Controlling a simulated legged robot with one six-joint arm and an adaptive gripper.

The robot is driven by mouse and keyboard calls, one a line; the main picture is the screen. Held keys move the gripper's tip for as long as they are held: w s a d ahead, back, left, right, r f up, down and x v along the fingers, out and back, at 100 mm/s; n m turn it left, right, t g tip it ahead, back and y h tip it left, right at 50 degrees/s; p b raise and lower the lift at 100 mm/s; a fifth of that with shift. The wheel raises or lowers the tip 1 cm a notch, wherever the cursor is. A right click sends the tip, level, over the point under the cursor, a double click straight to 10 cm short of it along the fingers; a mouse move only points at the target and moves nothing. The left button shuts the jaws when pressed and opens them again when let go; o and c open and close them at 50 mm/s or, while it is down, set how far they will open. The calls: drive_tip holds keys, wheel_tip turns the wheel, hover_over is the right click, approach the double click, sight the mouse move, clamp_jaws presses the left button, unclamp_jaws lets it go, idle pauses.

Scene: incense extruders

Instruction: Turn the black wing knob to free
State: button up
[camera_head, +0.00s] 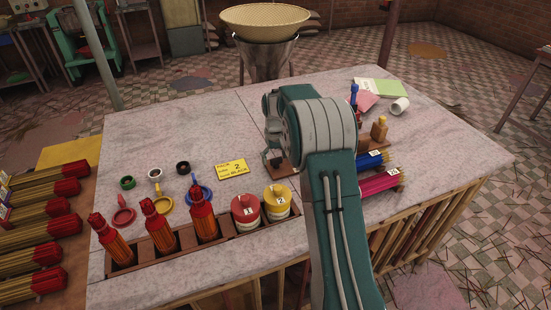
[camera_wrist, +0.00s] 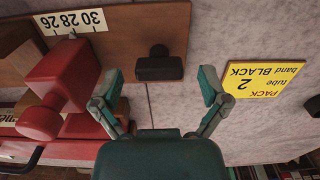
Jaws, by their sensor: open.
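The black wing knob (camera_wrist: 159,67) shows in the wrist view at the edge of a brown wooden board (camera_wrist: 130,22), its bar lying crosswise in the picture. My gripper (camera_wrist: 160,78) is open, with one finger to each side of the knob in the picture and apart from it. A red block with a rounded knob (camera_wrist: 62,80) is on the board, left of the gripper, near a white scale (camera_wrist: 72,22) marked 30, 28, 26. In the head view my arm hides most of the board (camera_head: 285,167) and the knob is hard to make out.
A yellow card (camera_head: 233,169) reads PACK, tube 2, band BLACK. Red-orange bottles (camera_head: 161,228) and two numbered lidded jars (camera_head: 246,212) stand in a wooden rack at the front. Incense bundles (camera_head: 380,181), a white cup (camera_head: 400,106) and coloured rings (camera_head: 155,174) lie on the table.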

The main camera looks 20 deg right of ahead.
sight(276, 159)
wheel_tip(276, 159, up, 12)
drive_tip(key=shift+f, duration=0.15)
drive_tip(key=shift+w, duration=0.1)
idle(0.4)
drive_tip(key=s+a+r+t, duration=0.1)
drive_tip(key=s+a+r, duration=0.3)
drive_tip(key=s+r, duration=0.3)
drive_tip(key=s+a+r+t, duration=0.2)
drive_tip(key=s+a+r, duration=0.2)
drive_tip(key=s, duration=0.4)
drive_tip(key=s+a+f+t, duration=0.1)
drive_tip(key=s+a, duration=0.1)
drive_tip(key=s, duration=0.8)
drive_tip(key=s+a+f+t, duration=0.1)
drive_tip(key=s+a+f, duration=0.1)
drive_tip(key=s, duration=0.9)
drive_tip(key=shift+a+f+t, duration=0.2)
drive_tip(key=shift+f+t, duration=0.05)
drive_tip(key=shift+t, duration=0.05)
